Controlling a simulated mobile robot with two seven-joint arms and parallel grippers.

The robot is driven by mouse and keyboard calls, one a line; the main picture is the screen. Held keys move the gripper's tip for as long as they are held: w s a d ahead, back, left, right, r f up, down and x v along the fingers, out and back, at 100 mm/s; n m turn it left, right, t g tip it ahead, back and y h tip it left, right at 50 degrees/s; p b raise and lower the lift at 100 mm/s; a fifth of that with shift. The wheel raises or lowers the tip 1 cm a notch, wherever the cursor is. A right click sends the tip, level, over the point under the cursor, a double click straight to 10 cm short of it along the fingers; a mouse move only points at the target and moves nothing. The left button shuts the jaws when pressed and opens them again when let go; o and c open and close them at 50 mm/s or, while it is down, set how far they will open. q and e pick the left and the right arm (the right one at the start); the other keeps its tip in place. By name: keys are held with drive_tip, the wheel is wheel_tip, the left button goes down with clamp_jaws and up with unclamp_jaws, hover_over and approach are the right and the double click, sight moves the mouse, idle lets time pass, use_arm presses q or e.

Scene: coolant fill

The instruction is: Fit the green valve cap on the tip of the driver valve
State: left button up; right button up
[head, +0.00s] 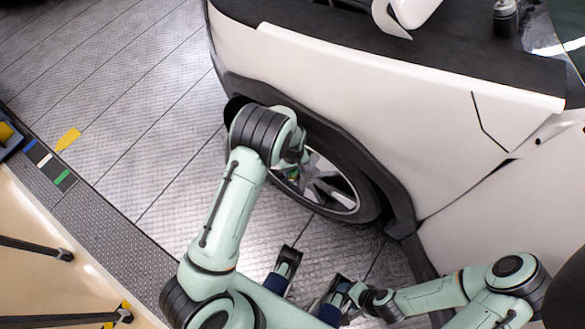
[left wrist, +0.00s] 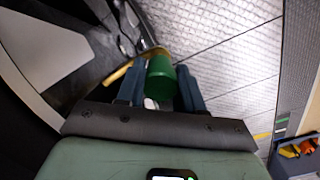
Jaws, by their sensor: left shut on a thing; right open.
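In the left wrist view the green valve cap (left wrist: 161,78) sits between the two blue fingers of my left gripper (left wrist: 160,82), which is shut on it. A thin brass-coloured piece (left wrist: 118,73) shows beside and behind the cap; I cannot tell whether it is the valve or whether it touches the cap. In the head view my left gripper (head: 293,178) is at the car's wheel (head: 338,190), mostly hidden by its own wrist. The valve tip cannot be made out there. My right gripper (head: 312,279) is open and empty, low in the picture, apart from the wheel.
The white car body (head: 370,90) and dark wheel arch close in around my left wrist. The grey textured floor (head: 130,110) is free on the left. A yellow floor mark (head: 68,139) lies there. A blue bin (left wrist: 295,150) with orange things stands at the wrist view's lower right.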

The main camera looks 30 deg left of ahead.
use_arm(q)
drive_tip(key=shift+f+b, duration=0.55)
drive_tip(key=shift+f, duration=0.35)
drive_tip(key=o, duration=1.1)
wheel_tip(320, 180, up, 14)
drive_tip(key=p, duration=0.3)
drive_tip(key=shift+f, duration=0.25)
